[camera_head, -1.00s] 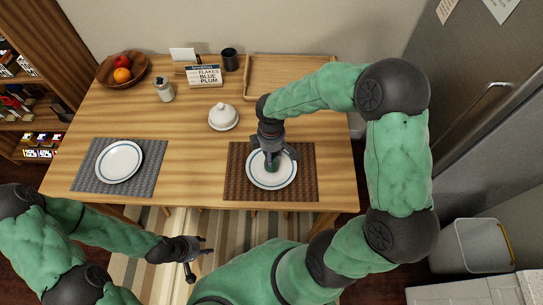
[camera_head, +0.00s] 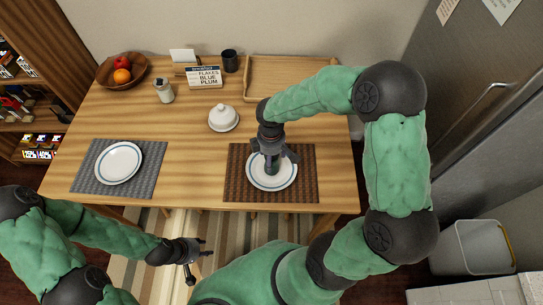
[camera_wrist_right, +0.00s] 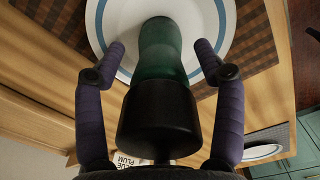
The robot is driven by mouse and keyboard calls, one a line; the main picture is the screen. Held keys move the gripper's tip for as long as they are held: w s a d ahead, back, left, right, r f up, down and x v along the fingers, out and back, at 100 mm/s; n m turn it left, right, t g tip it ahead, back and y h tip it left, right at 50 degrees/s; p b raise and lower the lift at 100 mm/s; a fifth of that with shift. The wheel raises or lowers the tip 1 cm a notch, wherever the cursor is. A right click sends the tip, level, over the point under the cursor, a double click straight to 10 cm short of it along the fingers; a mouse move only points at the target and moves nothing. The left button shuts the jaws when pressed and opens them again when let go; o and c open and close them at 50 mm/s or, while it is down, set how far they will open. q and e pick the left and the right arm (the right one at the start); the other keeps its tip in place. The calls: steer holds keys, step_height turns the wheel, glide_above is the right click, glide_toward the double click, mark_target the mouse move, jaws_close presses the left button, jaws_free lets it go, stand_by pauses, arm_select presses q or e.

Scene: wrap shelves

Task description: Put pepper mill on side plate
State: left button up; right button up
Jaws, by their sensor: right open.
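The pepper mill (camera_wrist_right: 160,115), with a black top and a dark green glass-like body, is at a white plate (camera_wrist_right: 105,25) with a blue ring in the right wrist view. In the head view its green part (camera_head: 272,170) shows over the plate (camera_head: 286,182) on the brown mat. My right gripper (camera_head: 272,157) is above the plate. Its fingers (camera_wrist_right: 160,47) are open on both sides of the mill, with gaps showing. The mill's base contact is hard to see. My left gripper (camera_head: 199,260) is open and empty, off the table's front edge.
Another plate (camera_head: 119,162) lies on a grey mat at left.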

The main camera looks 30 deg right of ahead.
step_height(320, 180, up, 12)
steer(key=p, duration=0.3)
